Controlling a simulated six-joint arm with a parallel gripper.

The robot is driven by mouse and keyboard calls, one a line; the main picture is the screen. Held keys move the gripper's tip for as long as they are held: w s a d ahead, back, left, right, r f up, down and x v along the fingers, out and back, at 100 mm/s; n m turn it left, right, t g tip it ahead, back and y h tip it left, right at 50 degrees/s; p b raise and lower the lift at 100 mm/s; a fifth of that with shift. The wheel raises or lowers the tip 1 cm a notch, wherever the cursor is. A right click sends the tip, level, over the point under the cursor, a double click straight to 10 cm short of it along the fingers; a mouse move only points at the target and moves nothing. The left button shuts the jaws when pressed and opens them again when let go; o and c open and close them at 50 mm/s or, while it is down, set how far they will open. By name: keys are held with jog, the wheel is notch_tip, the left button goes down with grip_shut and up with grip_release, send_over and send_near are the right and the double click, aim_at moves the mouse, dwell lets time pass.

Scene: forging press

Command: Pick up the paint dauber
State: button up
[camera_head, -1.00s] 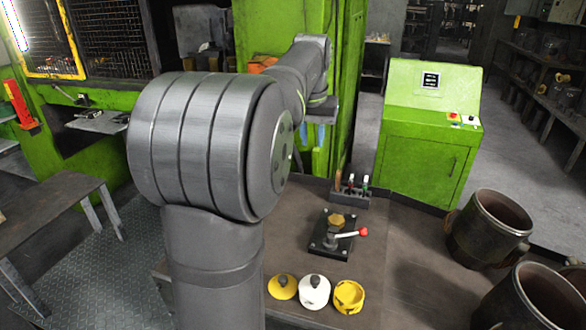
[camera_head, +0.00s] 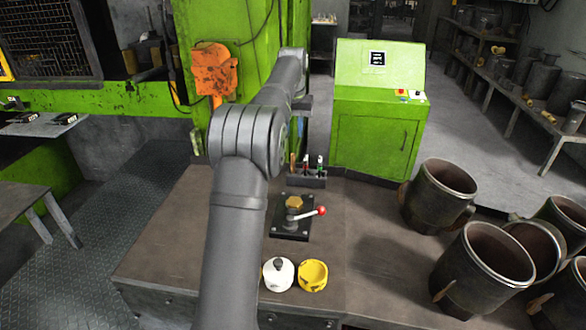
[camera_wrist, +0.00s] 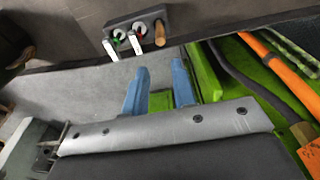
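A dark tool holder (camera_head: 307,181) stands at the back of the bench, with upright tools in it. It holds a red-marked one (camera_head: 306,162), a green-marked one (camera_head: 320,166) and a wooden-handled one (camera_head: 293,162). I cannot tell for certain which is the paint dauber. In the wrist view the holder (camera_wrist: 138,20) is at the top, with the white-bodied green tool (camera_wrist: 111,46), the red one (camera_wrist: 134,42) and the wooden handle (camera_wrist: 160,33). My gripper (camera_wrist: 158,70) has its two blue fingers apart with nothing between them, short of the holder. My arm mostly hides it in the head view.
A black fixture (camera_head: 291,226) with a red-knobbed lever sits on the bench. A white cap (camera_head: 278,275) and a yellow cap (camera_head: 313,276) lie nearer. Metal pots (camera_head: 438,197) stand at right. A green control cabinet (camera_head: 373,132) and the green press are behind.

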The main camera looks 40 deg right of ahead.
aim_at(293, 161)
jog(key=f, duration=0.7)
jog(key=shift+w+d+f, duration=0.15)
jog(key=shift+w+d, duration=0.1)
jog(key=shift+w, duration=0.05)
jog(key=shift+w+f, duration=0.1)
jog(key=shift+f, duration=2.65)
grip_shut()
